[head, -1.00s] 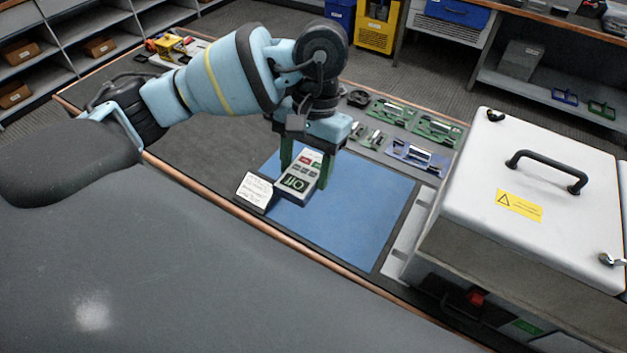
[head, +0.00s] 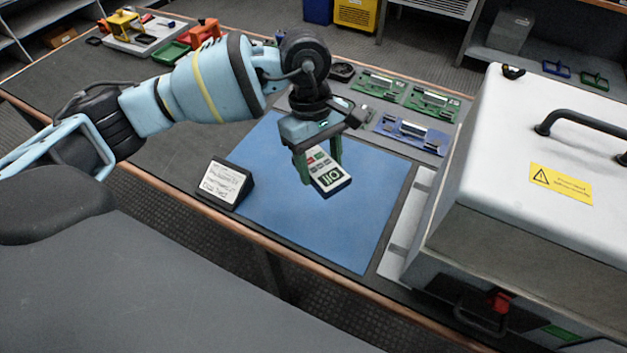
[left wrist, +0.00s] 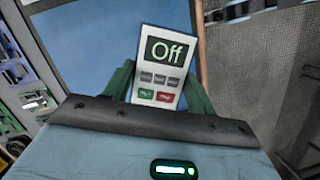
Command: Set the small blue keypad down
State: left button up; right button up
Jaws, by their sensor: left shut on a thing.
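The small keypad (head: 327,174) has a white face, a dark display and red, green and grey buttons. In the left wrist view the keypad (left wrist: 161,68) shows "Off" on its display. My left gripper (head: 319,164) is shut on it, with green fingers on either side, over the blue mat (head: 370,215). The keypad is tilted, and I cannot tell its exact height above the mat. Its underside is hidden. In the left wrist view the left gripper's fingers (left wrist: 160,92) flank the keypad. My right gripper is not in view.
A card on a dark stand (head: 226,183) is at the mat's left edge. Green and blue boards (head: 412,132) lie behind the mat. A white lidded case (head: 540,140) with a black handle stands to the right. The mat's front part is clear.

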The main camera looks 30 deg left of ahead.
pick_arm(q)
jog(key=w+f+n, duration=0.1)
jog(key=w+f+n+b, duration=0.1)
jog(key=w+n, duration=0.1)
jog(key=w+d+f+n+t+b, duration=0.1)
jog(key=shift+w+f+h, duration=0.15)
jog(key=shift+h, duration=0.15)
jog(key=shift+w+n, duration=0.35)
jog(key=shift+n, duration=0.15)
send_over(336, 196)
jog(key=a, duration=0.1)
notch_tip(336, 196, down, 4)
jog(key=shift+f, duration=2.95)
jog(key=shift+b, duration=0.3)
